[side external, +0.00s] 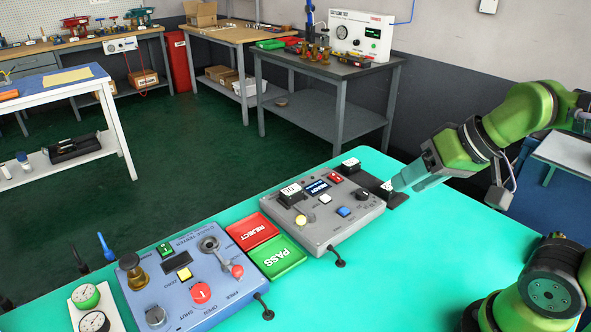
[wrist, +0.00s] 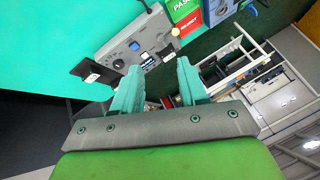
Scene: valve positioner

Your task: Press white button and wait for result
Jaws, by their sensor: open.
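The grey control box (side external: 330,208) stands on the teal table in the side view, with a small white button (side external: 325,198) on its top face. Around the button are a blue button (side external: 343,211), a red button (side external: 335,177), a black knob (side external: 362,194) and a dark display (side external: 317,187). My gripper (side external: 398,184) is to the right of the box, just above a black plate bearing a white-topped block (side external: 387,186); contact cannot be told. In the wrist view the fingers (wrist: 158,65) are apart with nothing held, and the box (wrist: 140,45) lies beyond them.
The red REJECT tray (side external: 252,231) and green PASS tray (side external: 276,257) lie left of the box. A blue gauge tester (side external: 200,280) with levers and knobs stands further left.

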